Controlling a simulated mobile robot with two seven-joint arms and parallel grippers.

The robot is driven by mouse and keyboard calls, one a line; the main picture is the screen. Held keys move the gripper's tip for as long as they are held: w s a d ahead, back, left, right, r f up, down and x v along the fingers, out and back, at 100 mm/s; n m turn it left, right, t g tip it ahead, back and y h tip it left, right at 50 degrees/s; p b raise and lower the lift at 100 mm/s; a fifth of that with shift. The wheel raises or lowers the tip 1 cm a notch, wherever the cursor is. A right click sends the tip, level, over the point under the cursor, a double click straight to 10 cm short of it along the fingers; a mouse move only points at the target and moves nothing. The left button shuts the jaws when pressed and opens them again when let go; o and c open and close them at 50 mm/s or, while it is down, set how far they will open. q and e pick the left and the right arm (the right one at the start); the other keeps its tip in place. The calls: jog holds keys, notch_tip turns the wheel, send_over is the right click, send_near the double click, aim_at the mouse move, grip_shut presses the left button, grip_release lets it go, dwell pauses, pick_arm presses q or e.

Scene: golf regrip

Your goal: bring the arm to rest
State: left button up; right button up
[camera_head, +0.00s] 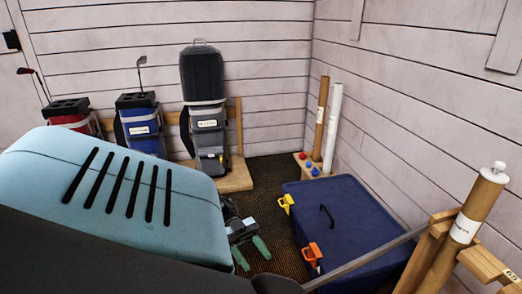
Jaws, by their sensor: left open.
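My left gripper (252,256) shows in the middle of the head view, with two green fingertips pointing down and set apart. It is open, with nothing between the fingers. It is above the dark floor, just left of a blue chest (352,225), apart from its near left corner as far as I can see. The left arm behind it is mostly hidden by a large light-blue slotted part of my own body. My right gripper is not in view.
The chest has yellow (286,203) and orange (312,252) latches. Golf bags, red (75,123), blue (141,126) and grey (208,125), stand along the back wall. Two tubes (333,125) stand in a wooden rack. A wooden stand (485,263) with a brown tube (465,225) is at right. A grey rod (365,260) crosses before the chest.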

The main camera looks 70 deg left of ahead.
pick_arm(q)
jog(key=shift+s+a, duration=0.1)
jog(key=shift+a, duration=0.25)
dwell(0.3)
